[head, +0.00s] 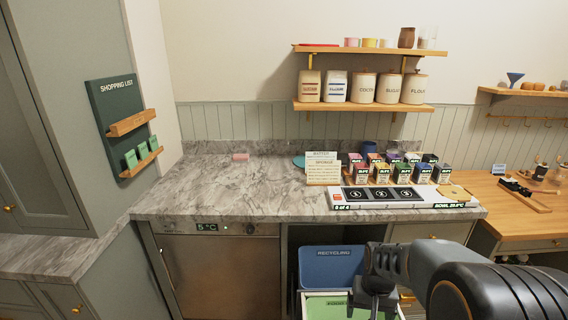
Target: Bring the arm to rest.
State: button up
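My gripper (374,296) is at the lower right of the head view, at the end of my dark arm. It hangs in front of the counter, over the bins below. Its fingers are dark and small here, and I cannot tell whether they are open or shut. I see no object clearly held in it.
The marble counter (215,189) is mostly clear on its left. A white panel (340,205) and several small boxes stand on its right. A blue recycling bin (318,268) and a green bin (325,308) are below. A wooden counter (500,220) is at right.

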jog(key=s+a+r+n+t, duration=0.1)
jog(key=s+a+r+t, duration=0.1)
jog(key=r, duration=0.4)
jog(key=s+a+r+n+t, duration=0.1)
jog(key=s+a+r+t, duration=0.1)
jog(key=s+r, duration=0.3)
jog(key=shift+s+a+r+t, duration=0.2)
jog(key=shift+a+r+t, duration=0.25)
jog(key=shift+r, duration=0.25)
